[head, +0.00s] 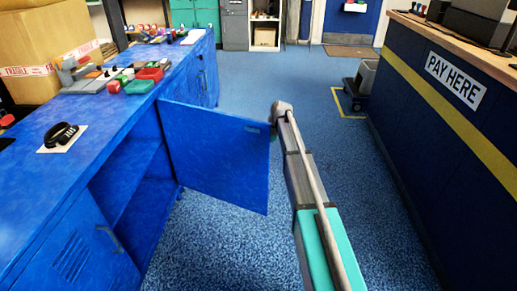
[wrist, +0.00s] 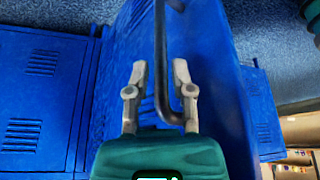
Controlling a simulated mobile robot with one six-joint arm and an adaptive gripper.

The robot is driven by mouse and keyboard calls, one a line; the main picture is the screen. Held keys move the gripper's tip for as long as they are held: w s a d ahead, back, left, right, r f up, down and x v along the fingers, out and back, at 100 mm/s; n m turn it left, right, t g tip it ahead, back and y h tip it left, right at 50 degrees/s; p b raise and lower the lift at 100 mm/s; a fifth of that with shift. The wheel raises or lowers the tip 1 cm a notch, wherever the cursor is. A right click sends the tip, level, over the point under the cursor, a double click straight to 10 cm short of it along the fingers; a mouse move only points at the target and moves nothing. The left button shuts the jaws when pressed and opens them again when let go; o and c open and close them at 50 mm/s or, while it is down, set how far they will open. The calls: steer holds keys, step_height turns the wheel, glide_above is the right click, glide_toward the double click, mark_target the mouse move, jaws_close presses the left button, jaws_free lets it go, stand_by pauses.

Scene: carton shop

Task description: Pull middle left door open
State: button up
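The middle left door (head: 218,155) of the blue counter stands wide open in the head view, swung out into the aisle with its plain inner face showing. The same door fills the middle of the wrist view (wrist: 215,75), with its dark bar handle (wrist: 161,60) running down between my fingers. My gripper (wrist: 159,70) is open. Its two fingers are apart on either side of the handle, the right one closer to it; I cannot tell whether they touch. In the head view my fingers are hidden behind the door's free edge.
The open compartment (head: 122,190) shows a shelf and no contents. A closed louvred door (head: 75,250) is at the near left. The counter top (head: 100,125) holds a phone (head: 62,136) and small trays. A PAY HERE counter (head: 410,110) borders the aisle; blue floor (head: 240,245) is clear.

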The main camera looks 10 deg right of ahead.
steer(key=shift+s+d, duration=0.15)
steer(key=shift+d, duration=0.1)
steer(key=shift+c, duration=1.1)
steer(key=shift+s+d+m, duration=0.15)
steer(key=shift+d+m, duration=0.2)
steer(key=shift+m, duration=0.05)
jaws_close()
steer(key=s+r+m+h+p, duration=0.1)
steer(key=s+m+h+p, duration=0.2)
steer(key=s+m, duration=1.5)
steer(key=s+h, duration=0.1)
steer(key=s, duration=1.4)
steer(key=shift+s+a+r+m+t, duration=0.25)
steer(key=shift+s+r+m+t, duration=0.05)
steer(key=shift+s+r+m, duration=0.1)
